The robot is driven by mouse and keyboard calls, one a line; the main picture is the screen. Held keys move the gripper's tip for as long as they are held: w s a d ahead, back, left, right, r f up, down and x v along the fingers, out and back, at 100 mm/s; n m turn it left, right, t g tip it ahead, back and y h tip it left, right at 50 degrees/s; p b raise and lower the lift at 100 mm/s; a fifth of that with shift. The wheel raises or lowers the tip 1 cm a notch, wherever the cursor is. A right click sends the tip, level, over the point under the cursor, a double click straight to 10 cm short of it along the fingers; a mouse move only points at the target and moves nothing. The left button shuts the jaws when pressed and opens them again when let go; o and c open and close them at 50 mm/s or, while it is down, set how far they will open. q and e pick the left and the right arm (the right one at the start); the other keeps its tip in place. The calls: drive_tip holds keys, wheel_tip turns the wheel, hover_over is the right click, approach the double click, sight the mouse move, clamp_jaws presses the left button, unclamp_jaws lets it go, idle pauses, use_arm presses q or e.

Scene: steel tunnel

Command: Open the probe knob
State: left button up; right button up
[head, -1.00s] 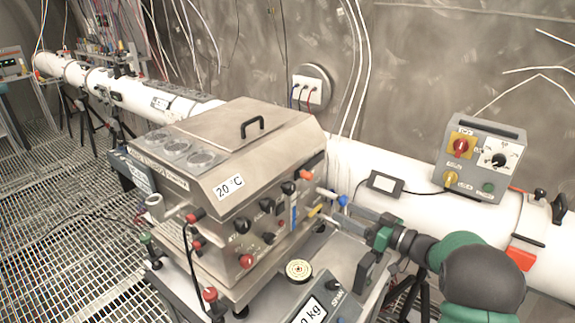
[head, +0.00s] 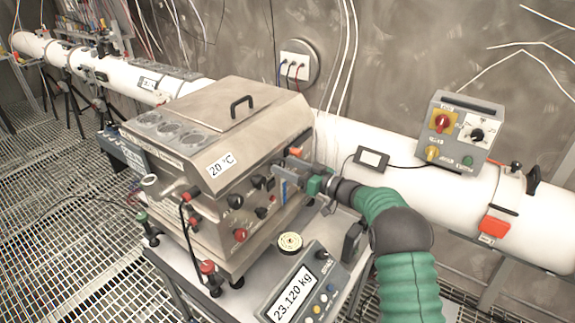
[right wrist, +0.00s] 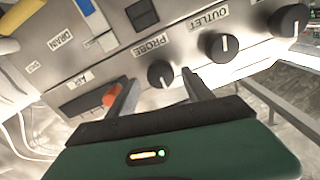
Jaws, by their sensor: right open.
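The probe knob (right wrist: 160,75) is a round black knob with a white pointer mark, beside the label PROBE on the steel front panel. In the right wrist view it shows between the two fingers of my right gripper (right wrist: 157,82), which is open. I cannot tell whether the fingertips reach around it or touch it. In the head view my right gripper (head: 287,167) is close to the right part of the steel box's (head: 200,232) front and hides some controls there, so I cannot pick out the probe knob. My left gripper is not in view.
Another black knob (right wrist: 218,46), beside the label OUTLET, is close to the right finger. An orange knob (right wrist: 110,97) is by the left finger. A scale display (head: 295,290) stands in front of the box. A white pipe (head: 420,165) runs behind.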

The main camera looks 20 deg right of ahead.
drive_tip(key=shift+w+a, duration=0.1)
drive_tip(key=shift+a, duration=0.15)
drive_tip(key=shift+w+a+f, duration=0.1)
drive_tip(key=shift+w+a, duration=0.05)
drive_tip(key=shift+a, duration=0.05)
drive_tip(key=shift+d, duration=0.25)
drive_tip(key=c, duration=1)
clamp_jaws()
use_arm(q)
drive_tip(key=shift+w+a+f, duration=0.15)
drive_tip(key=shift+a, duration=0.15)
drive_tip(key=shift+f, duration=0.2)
